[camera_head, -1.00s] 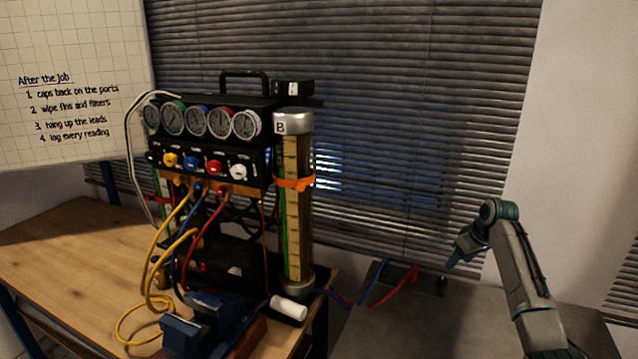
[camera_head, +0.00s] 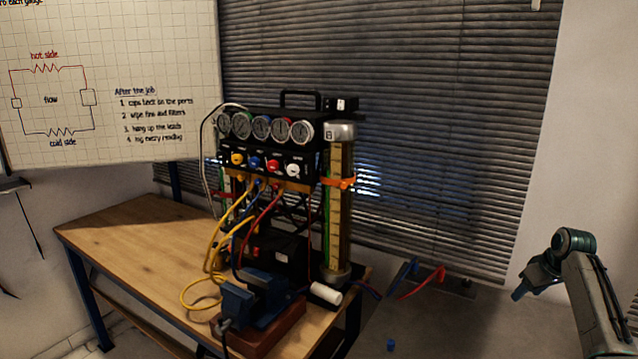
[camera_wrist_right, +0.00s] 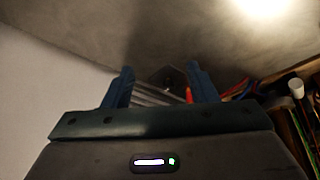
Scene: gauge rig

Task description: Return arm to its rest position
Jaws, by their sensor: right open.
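My right arm comes in at the right edge of the head view. Its gripper (camera_head: 520,291) points down and left, over the grey surface at the right. In the right wrist view the two blue fingers (camera_wrist_right: 160,82) stand well apart with nothing held between them. My left gripper is in neither view.
The gauge rig (camera_head: 265,150), with hoses and a tall cylinder (camera_head: 340,215), stands on a wooden bench (camera_head: 140,240). A blue vise (camera_head: 255,300) and white roll (camera_head: 326,293) are in front. Red and blue leads (camera_head: 422,283) and a small blue piece (camera_head: 390,345) lie on the grey surface.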

